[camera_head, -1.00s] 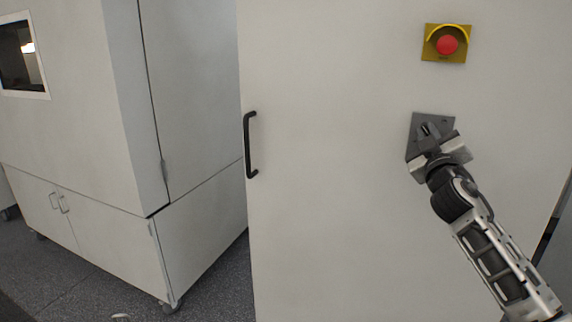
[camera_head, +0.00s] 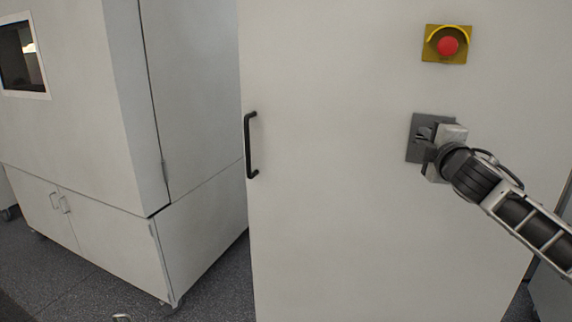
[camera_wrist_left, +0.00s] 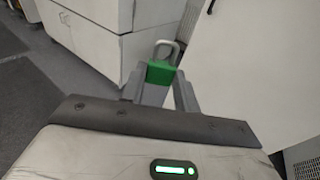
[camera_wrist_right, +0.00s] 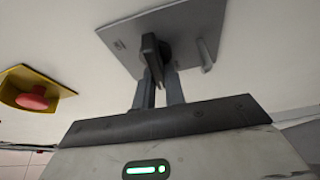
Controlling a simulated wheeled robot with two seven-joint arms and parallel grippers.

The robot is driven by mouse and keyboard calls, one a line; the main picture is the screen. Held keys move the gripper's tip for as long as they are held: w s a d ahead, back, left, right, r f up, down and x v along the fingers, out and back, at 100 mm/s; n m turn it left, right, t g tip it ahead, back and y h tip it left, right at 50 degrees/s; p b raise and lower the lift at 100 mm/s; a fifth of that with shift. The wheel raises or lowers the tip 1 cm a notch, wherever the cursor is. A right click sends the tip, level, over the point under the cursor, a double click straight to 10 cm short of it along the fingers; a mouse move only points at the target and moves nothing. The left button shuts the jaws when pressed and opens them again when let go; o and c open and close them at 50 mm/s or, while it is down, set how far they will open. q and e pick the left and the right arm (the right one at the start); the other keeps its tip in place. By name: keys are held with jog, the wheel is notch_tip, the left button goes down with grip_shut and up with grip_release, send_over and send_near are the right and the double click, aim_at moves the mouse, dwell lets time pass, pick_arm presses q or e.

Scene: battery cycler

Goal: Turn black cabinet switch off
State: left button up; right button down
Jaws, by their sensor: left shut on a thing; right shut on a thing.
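The black cabinet switch (camera_wrist_right: 151,52) stands out from a grey plate (camera_head: 416,150) on the white cabinet door. My right gripper (camera_head: 430,143) is at the plate, shut on the switch handle. In the right wrist view its two fingers (camera_wrist_right: 158,85) are on either side of the dark handle. A short grey post (camera_wrist_right: 205,55) juts from the plate beside it. In the left wrist view my left gripper (camera_wrist_left: 160,85) is shut on a green padlock (camera_wrist_left: 160,72) with a metal shackle. My left gripper is out of the head view.
A red emergency button (camera_head: 447,46) on a yellow plate is above the switch; it also shows in the right wrist view (camera_wrist_right: 33,98). A black door handle (camera_head: 250,145) is to the left. Another white cabinet (camera_head: 70,120) stands further left, with grey floor between.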

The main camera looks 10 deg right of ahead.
jog(key=shift+f+n, duration=0.1)
jog(key=shift+n, duration=0.3)
jog(key=c, duration=1.5)
grip_release()
jog(key=shift+o, duration=0.2)
jog(key=s+a+b, duration=0.2)
jog(key=s+b, duration=0.1)
jog(key=s, duration=0.8)
jog(key=shift+s, duration=0.4)
